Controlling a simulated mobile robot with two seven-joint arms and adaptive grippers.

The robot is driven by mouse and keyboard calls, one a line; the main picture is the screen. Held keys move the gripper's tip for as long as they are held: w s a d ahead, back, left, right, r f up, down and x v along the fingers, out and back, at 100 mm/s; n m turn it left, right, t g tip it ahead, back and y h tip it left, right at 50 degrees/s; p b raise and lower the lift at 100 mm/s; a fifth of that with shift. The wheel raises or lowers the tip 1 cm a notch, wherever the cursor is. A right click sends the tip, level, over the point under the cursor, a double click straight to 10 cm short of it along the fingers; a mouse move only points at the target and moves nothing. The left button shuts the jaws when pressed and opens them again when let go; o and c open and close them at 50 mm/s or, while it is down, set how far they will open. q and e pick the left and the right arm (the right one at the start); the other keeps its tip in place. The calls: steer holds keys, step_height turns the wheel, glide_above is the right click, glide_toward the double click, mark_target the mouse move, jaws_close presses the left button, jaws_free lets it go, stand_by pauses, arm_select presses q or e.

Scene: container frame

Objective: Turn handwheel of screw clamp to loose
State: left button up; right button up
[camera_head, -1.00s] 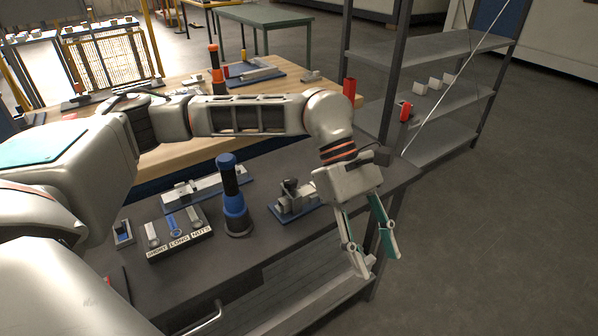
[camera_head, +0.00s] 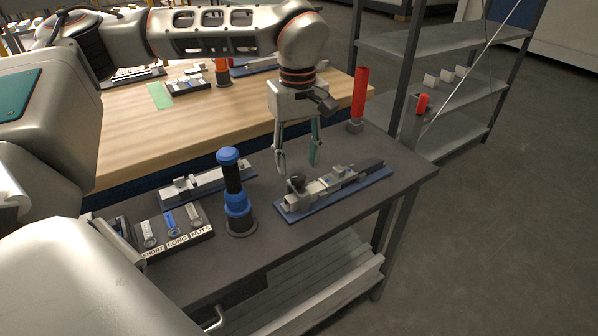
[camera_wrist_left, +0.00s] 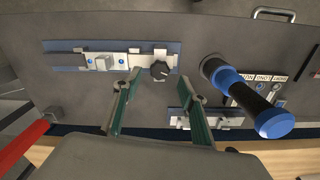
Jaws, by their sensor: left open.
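The screw clamp (camera_head: 335,187) is a grey device on a blue base plate, lying on the dark workbench. Its handwheel is a dark knob (camera_head: 296,184) at the clamp's left end in the head view. The knob also shows in the left wrist view (camera_wrist_left: 160,70), with the clamp body to its left. My left gripper (camera_head: 297,166) is open, pointing down above the handwheel end. In the left wrist view its two green-sided fingers (camera_wrist_left: 158,88) are spread, with the knob beyond their tips, roughly between them. No contact can be made out. My right gripper is not in view.
A blue-and-black upright cylinder (camera_head: 236,195) stands left of the clamp. A labelled tray (camera_head: 178,235) and another blue-based device (camera_head: 195,186) are farther left. A red upright cylinder (camera_head: 360,95) stands at the back right. The bench's right front is clear.

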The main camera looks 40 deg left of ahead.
mark_target(298, 177)
arm_select(q)
step_height(298, 177, down, 3)
steer(key=shift+f, duration=0.4)
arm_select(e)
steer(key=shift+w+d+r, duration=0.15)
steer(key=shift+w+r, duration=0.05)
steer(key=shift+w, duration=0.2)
arm_select(q)
steer(key=c, duration=1.1)
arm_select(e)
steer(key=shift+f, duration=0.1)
